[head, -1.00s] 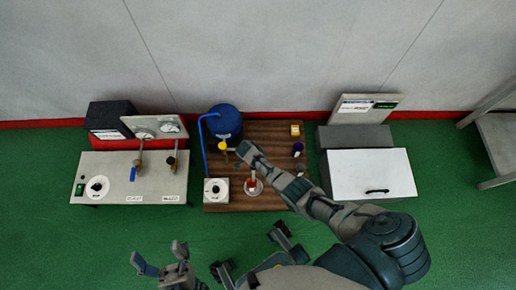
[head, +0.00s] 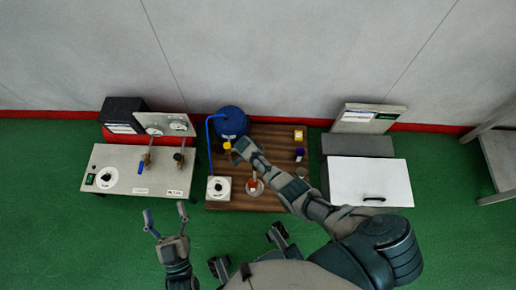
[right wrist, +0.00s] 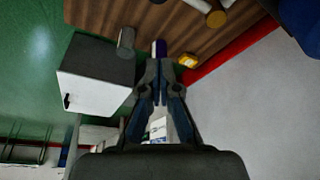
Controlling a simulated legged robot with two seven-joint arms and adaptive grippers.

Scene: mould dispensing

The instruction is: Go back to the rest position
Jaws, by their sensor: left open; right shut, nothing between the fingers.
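My left gripper (head: 165,220) is open and empty over the green floor, in front of the left-hand bench in the head view. My right arm reaches from the lower right over the brown wooden table (head: 280,137). Its gripper (head: 240,149) is over that table, close to a yellow part beside the blue tank (head: 231,122); whether it touches cannot be told. In the right wrist view the right gripper (right wrist: 160,70) has its fingers together with nothing between them.
A grey bench (head: 130,162) with a dial, valves and gauges stands at the left. A white box (head: 371,182) stands right of the table. Green floor (head: 445,240) is clear at the right.

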